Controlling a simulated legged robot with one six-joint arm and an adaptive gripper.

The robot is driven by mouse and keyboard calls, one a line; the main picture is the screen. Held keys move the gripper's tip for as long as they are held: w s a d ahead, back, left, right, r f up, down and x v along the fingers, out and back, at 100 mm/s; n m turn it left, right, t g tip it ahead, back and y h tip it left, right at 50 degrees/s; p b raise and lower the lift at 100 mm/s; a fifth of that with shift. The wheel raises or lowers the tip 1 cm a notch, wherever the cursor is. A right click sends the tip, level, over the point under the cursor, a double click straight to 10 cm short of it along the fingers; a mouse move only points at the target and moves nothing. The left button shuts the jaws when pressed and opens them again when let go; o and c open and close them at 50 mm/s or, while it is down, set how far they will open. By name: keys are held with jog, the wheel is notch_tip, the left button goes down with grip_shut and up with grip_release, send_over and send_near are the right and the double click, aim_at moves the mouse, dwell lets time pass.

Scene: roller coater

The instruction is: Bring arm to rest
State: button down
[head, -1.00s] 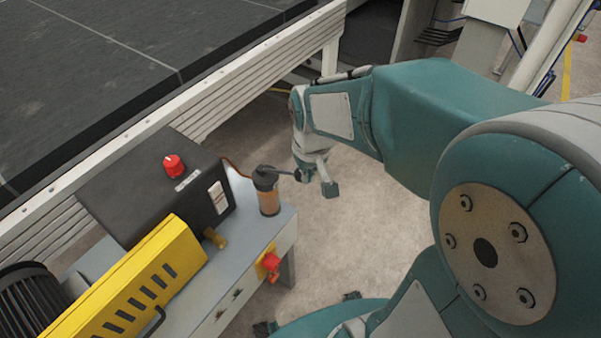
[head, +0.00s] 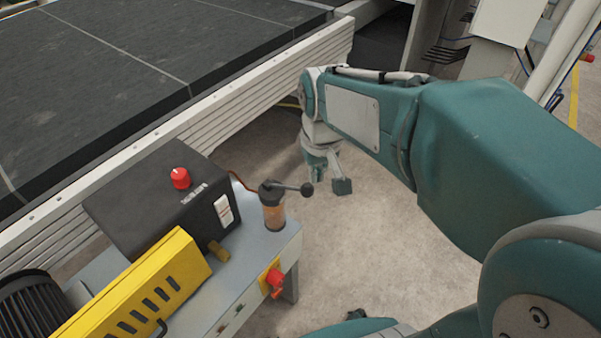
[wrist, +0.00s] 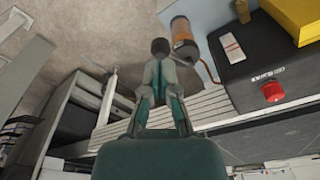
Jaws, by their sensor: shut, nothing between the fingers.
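My arm stretches across the right side of the head view, its forearm level and its wrist bent down. My gripper (head: 318,175) hangs from the wrist over bare floor, to the right of the grey cart and apart from it. In the wrist view my gripper (wrist: 160,62) points away with its fingertips together and nothing between them. In the head view its fingers are small and partly covered by the wrist.
On the cart (head: 262,249) stand a black box with a red knob (head: 181,178), an orange-and-black cylinder with a lever (head: 273,212) and a yellow guard (head: 170,285). A long conveyor (head: 100,75) runs behind. Floor (head: 370,265) right of the cart is clear.

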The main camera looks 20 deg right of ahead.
dwell(0.4)
jog(key=s+r+t, duration=0.4)
jog(key=s, duration=0.6)
jog(key=shift+s+r+m, duration=0.15)
jog(key=shift+s+m, duration=0.05)
jog(key=shift+m, duration=0.2)
jog(key=shift+a, duration=0.1)
